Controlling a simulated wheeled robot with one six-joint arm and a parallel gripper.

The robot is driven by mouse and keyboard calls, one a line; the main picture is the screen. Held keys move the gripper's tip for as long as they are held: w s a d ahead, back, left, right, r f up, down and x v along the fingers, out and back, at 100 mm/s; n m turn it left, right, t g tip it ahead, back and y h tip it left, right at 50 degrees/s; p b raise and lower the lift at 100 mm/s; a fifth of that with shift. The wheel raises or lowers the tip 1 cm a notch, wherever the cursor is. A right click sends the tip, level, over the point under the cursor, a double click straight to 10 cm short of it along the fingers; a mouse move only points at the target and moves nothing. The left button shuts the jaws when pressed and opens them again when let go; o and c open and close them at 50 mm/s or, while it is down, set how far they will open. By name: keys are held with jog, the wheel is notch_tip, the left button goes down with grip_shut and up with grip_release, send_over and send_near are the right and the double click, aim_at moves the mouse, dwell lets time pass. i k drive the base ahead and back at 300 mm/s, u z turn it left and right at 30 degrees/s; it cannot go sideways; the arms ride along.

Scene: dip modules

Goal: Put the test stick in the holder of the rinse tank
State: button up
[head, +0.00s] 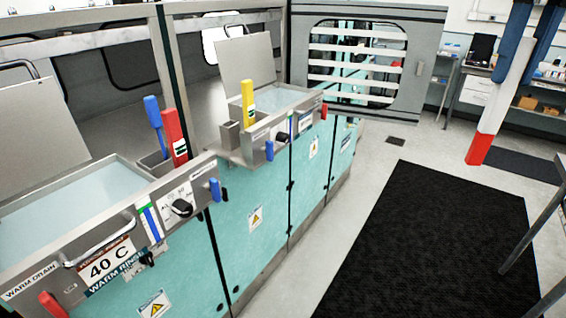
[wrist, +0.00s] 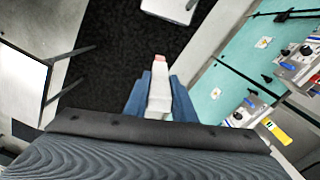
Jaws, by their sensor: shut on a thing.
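The test stick, white with a red end (head: 497,100), hangs tilted from my gripper (head: 525,55) at the upper right of the head view. In the wrist view, the two blue fingers of my gripper (wrist: 160,98) are shut on the white stick (wrist: 159,80), its pinkish-red end pointing away. The tank labelled "40 C" and "Warm Rinse" (head: 118,222) is at the left, water-filled, with its lid raised. A steel holder (head: 150,162) at its back right corner has a blue and a red handle standing at it. My gripper is well to the right of it, over the floor.
A second tank (head: 300,97) stands behind, with a yellow handle (head: 248,103) and a small steel box (head: 230,137). A grey barred door (head: 415,70) stands open beyond. A black mat (head: 430,240) covers clear floor. A table edge (head: 545,220) is at right.

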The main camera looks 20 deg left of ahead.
aim_at(232, 147)
jog(key=k, duration=0.5)
jog(key=u, duration=1.3)
jog(key=i, duration=1.5)
